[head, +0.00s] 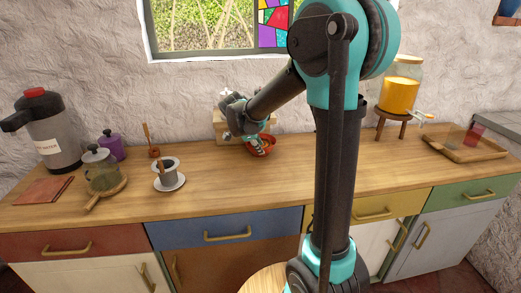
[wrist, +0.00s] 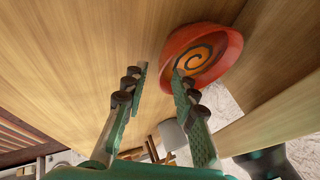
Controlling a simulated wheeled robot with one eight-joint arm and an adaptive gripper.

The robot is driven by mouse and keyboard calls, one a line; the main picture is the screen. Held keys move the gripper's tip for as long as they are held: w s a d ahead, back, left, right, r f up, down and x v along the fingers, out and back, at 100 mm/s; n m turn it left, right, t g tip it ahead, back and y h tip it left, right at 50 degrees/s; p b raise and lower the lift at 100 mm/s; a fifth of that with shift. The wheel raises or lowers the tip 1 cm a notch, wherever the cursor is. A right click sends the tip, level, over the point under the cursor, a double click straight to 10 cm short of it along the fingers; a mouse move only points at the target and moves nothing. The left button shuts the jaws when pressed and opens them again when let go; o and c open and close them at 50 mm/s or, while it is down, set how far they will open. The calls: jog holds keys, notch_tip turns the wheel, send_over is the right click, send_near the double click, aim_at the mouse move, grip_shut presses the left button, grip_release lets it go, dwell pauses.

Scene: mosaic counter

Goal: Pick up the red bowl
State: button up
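The red bowl (head: 265,149) stands on the wooden counter below the window, partly hidden by my gripper (head: 256,141) in the head view. In the wrist view the bowl (wrist: 222,42) is at the upper right and shows an orange and dark spiral inside. My gripper (wrist: 160,74) is open, with a gap of bare counter between its fingers. The right fingertip overlaps the bowl's near-left edge in the picture. The left finger is outside the bowl, apart from it. I cannot tell whether the right finger touches the bowl.
A pale wooden box (head: 219,127) stands behind the bowl against the wall. A cup on a saucer (head: 169,184) is to the left. A juice dispenser (head: 399,88) on a stool and a wooden tray (head: 450,151) are to the right.

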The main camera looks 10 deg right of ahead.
jog(key=x, duration=0.4)
jog(key=shift+w+d+f, duration=0.25)
jog(key=shift+w, duration=0.05)
jog(key=shift+c, duration=0.4)
grip_shut()
